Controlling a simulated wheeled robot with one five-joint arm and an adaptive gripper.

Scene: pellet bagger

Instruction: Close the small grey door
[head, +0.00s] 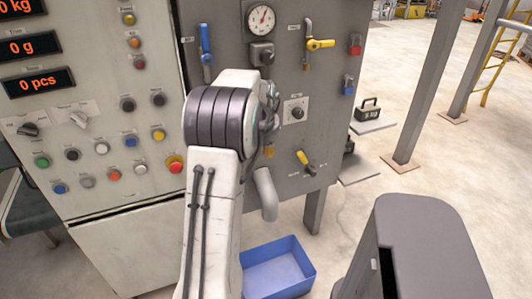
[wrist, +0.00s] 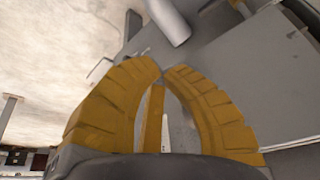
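I cannot clearly pick out the small grey door in either view. The grey panel (head: 335,120) of the machine shows in the head view, with part of it hidden behind my arm. In the wrist view, a grey surface (wrist: 235,75) fills the area beyond my fingers. My gripper (wrist: 165,73) shows there with its two yellow fingers bowed and their tips almost meeting. A narrow yellow bar shows between the fingers; I cannot tell whether it is part of my gripper. No held object is visible. In the head view my arm hides the gripper.
A grey spout (head: 266,195) hangs below the panel, above a blue bin (head: 278,268) on the floor. The panel carries a gauge (head: 262,19), a blue lever (head: 205,45) and yellow handles (head: 320,44).

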